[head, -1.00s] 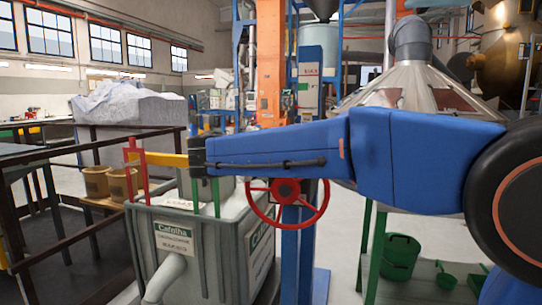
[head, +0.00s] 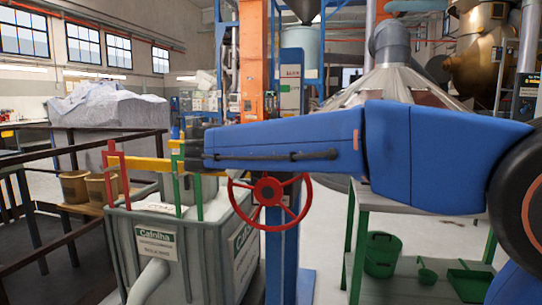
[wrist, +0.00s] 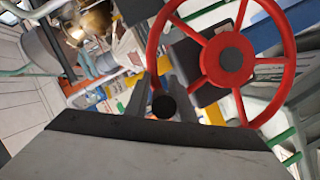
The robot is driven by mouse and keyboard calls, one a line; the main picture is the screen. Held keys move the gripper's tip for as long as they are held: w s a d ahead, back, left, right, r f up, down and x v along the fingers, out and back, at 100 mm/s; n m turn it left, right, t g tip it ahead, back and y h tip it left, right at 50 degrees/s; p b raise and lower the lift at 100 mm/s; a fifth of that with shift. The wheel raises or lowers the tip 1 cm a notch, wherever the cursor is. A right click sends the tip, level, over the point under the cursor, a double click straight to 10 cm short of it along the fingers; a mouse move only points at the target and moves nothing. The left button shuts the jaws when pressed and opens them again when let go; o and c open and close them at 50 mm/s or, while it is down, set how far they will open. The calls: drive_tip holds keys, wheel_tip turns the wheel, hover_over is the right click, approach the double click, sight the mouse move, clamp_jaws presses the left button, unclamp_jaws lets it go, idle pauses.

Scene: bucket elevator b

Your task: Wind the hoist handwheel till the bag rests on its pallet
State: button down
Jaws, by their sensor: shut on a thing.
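The red handwheel (head: 267,191) stands on a blue post (head: 283,250) behind my blue arm, which hides its upper part. In the wrist view the handwheel (wrist: 228,60) is close, with several spokes and a dark hub. My gripper (wrist: 165,100) is at the lower left of its rim, shut around a dark round knob (wrist: 163,106). The head view does not show my fingertips clearly. A pale lumpy mass (head: 108,103) lies on a grey block at the left; I cannot tell whether it is the bag. No pallet can be made out.
A grey bin labelled Cafolha (head: 155,243) stands left of the post, with a yellow bar (head: 140,163) above it. Dark railings (head: 80,145) are at the left. A green-legged stand (head: 355,240) with green buckets (head: 382,255) is at the right.

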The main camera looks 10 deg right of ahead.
drive_tip(key=c, duration=1.6)
unclamp_jaws()
drive_tip(key=shift+f, duration=0.45)
drive_tip(key=shift+r, duration=0.15)
drive_tip(key=shift+r, duration=0.1)
drive_tip(key=v, duration=1.7)
drive_tip(key=shift+s+a, duration=0.1)
drive_tip(key=shift+s, duration=0.05)
